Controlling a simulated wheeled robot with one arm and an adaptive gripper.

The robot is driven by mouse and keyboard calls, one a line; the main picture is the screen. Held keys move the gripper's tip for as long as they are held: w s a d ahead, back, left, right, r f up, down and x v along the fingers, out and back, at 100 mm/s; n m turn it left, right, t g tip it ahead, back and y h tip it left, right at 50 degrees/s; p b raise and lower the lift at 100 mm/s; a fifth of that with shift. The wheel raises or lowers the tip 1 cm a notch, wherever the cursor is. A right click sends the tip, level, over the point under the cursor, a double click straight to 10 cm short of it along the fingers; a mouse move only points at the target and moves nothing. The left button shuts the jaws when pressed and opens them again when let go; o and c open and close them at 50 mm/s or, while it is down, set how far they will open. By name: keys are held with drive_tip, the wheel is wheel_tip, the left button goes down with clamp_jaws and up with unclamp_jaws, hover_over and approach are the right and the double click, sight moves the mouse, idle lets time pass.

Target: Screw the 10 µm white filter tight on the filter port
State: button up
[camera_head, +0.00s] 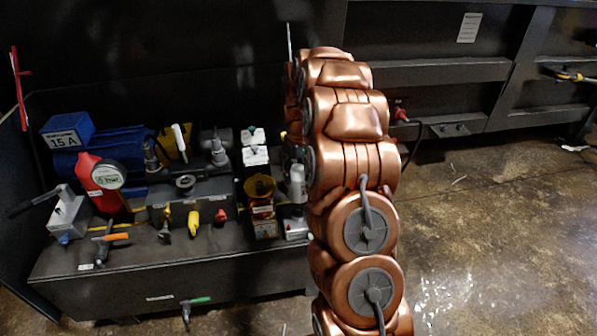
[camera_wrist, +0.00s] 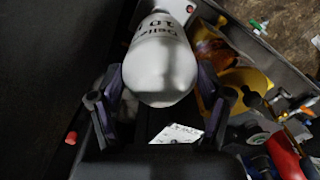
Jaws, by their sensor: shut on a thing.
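The white filter (camera_wrist: 160,65) is a rounded white cylinder with dark print that includes "10". In the wrist view it sits between the two dark fingers of my gripper (camera_wrist: 161,85), which is shut on it. In the head view the filter (camera_head: 297,184) stands upright at the right end of the dark bench unit, just left of my copper arm. The arm hides most of my gripper there. A pale block (camera_wrist: 181,8) is at the filter's far end in the wrist view. The filter port itself is hidden, so I cannot tell how the filter is seated.
A red cylinder with a gauge (camera_head: 107,175), a blue motor (camera_head: 120,145) and several valves crowd the bench unit (camera_head: 170,278). Open floor (camera_head: 490,220) lies to the right.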

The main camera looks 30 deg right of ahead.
drive_tip(key=shift+s, duration=0.1)
drive_tip(key=shift+f+b, duration=0.65)
drive_tip(key=shift+f, duration=3.25)
idle(1.0)
drive_tip(key=o, duration=0.6)
drive_tip(key=c, duration=0.8)
drive_tip(key=shift+m+b, duration=0.3)
drive_tip(key=shift+c, duration=0.4)
drive_tip(key=m, duration=0.3)
drive_tip(key=shift+m, duration=0.8)
